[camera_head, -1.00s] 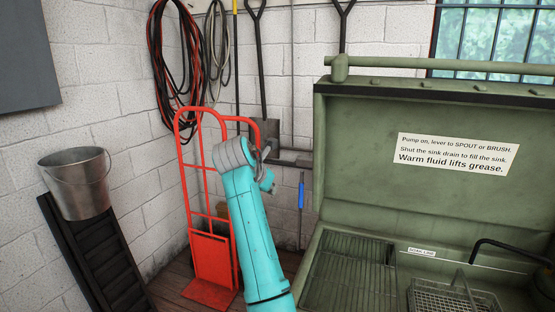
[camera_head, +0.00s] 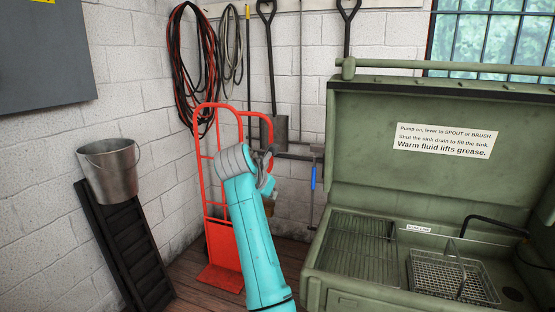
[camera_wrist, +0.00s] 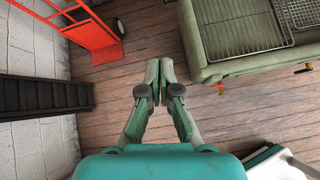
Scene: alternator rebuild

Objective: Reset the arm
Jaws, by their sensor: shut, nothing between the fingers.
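My arm (camera_head: 250,235) is turquoise and rises from the bottom of the head view, its grey joint in front of the red hand truck. My gripper (camera_wrist: 160,82) shows in the wrist view with its fingertips together and nothing between them, over bare wooden floor. In the head view the fingers are mostly hidden behind the arm.
A green parts washer (camera_head: 360,120) with its lid up stands on the right, holding a wire rack (camera_head: 360,250) and a basket (camera_head: 450,275). A red hand truck (camera_head: 224,255) stands behind my arm. A metal bucket (camera_head: 110,172) sits on a black ramp (camera_head: 120,250). Floor (camera_wrist: 130,120) is clear below.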

